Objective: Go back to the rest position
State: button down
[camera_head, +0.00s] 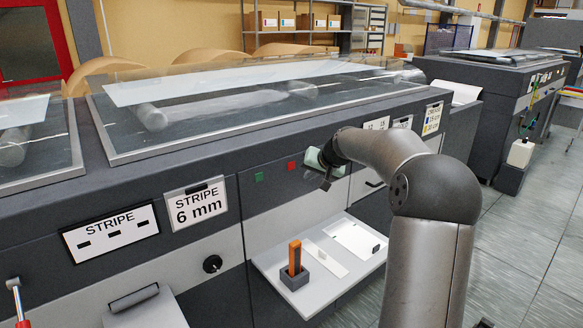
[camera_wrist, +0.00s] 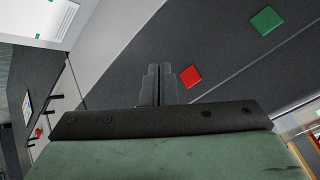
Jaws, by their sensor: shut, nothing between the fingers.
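My gripper (camera_head: 327,183) is at the end of my grey arm, in front of the machine's dark front panel in the head view. In the wrist view its two dark fingers (camera_wrist: 157,84) are together with nothing between them. A red square button (camera_head: 292,166) is just left of the gripper, and it also shows in the wrist view (camera_wrist: 191,76), right of the fingertips. A green square button (camera_head: 259,177) is farther left; in the wrist view it is at the upper right (camera_wrist: 266,20). Whether the fingers touch the panel cannot be told.
Below the gripper, a pale shelf (camera_head: 268,262) juts out, carrying an orange item (camera_head: 295,257) in a dark holder (camera_head: 294,279) and flat white pieces. A "STRIPE 6 mm" sign (camera_head: 195,204) and a black knob (camera_head: 212,264) are on the machine's front. Floor (camera_head: 520,240) is open at right.

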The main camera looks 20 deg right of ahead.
jog(key=s+a+f+n+g, duration=0.2)
jog(key=s+a, duration=0.7)
jog(key=s+a+f+n+g, duration=0.1)
jog(key=s+a+f+g, duration=0.15)
jog(key=s+a, duration=0.6)
jog(key=s+a+f+n+g, duration=0.1)
jog(key=s+a+f+g, duration=0.1)
jog(key=s, duration=1)
jog(key=s+a+f+n+g+h, duration=0.1)
jog(key=s+f, duration=0.3)
jog(key=s, duration=0.9)
jog(key=shift+s+a+g+h, duration=0.2)
jog(key=shift+a+g+h, duration=0.15)
jog(key=shift+a, duration=0.15)
